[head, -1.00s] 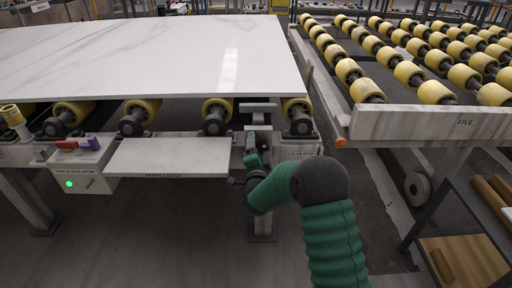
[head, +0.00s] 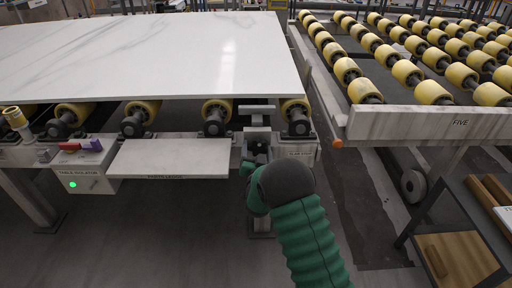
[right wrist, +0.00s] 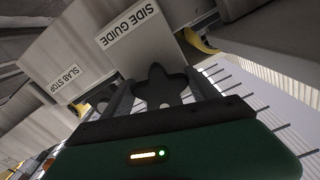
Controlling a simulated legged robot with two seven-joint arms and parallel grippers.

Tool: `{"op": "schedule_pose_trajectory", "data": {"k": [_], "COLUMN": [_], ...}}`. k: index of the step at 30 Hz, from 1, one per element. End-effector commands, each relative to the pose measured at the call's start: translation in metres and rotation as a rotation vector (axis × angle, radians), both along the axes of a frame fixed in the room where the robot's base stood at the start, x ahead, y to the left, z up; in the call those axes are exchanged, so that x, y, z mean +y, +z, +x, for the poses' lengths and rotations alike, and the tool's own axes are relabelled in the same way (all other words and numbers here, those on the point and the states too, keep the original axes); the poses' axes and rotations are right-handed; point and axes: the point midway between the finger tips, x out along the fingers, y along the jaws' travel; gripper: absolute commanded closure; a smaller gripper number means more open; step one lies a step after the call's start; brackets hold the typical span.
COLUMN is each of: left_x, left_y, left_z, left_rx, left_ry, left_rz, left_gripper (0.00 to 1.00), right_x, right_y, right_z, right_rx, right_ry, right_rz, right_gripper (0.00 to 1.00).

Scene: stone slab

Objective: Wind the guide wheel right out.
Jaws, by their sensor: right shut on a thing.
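The guide wheel (right wrist: 158,88) is a dark, lobed hand knob below the SIDE GUIDE label (right wrist: 130,25) in the right wrist view. My right gripper (right wrist: 163,96) has one finger on each side of it and is shut on it. In the head view my green right arm reaches to the table's front frame, and its dark wrist joint hides the wheel and most of the gripper. A grey upright guide piece (head: 257,109) stands above there at the slab's front edge. The white marbled slab (head: 150,50) lies on yellow rollers. My left gripper is not in view.
A SLAB STOP plate (right wrist: 62,88) is beside the side guide. A grey shelf (head: 170,158) and an isolator box (head: 88,170) with a green light are to the left. A second roller table (head: 430,123), marked FIVE, and a cart (head: 455,255) are to the right.

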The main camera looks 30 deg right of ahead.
Motion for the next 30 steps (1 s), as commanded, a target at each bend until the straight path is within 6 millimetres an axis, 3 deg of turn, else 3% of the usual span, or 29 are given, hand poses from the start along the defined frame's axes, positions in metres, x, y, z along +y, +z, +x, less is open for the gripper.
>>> {"op": "schedule_pose_trajectory", "data": {"k": [12,30], "left_x": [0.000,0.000], "left_y": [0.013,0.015], "left_z": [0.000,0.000], "left_rx": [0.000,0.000], "left_ry": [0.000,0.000], "left_rz": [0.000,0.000], "left_gripper": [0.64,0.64], "right_x": [-0.003,-0.003], "right_y": [0.002,0.002], "right_z": [-0.001,-0.001], "right_rx": [0.133,0.165], "right_ry": [-0.003,-0.003], "right_rz": [-0.220,-0.277], "right_gripper": [0.71,0.71]}}
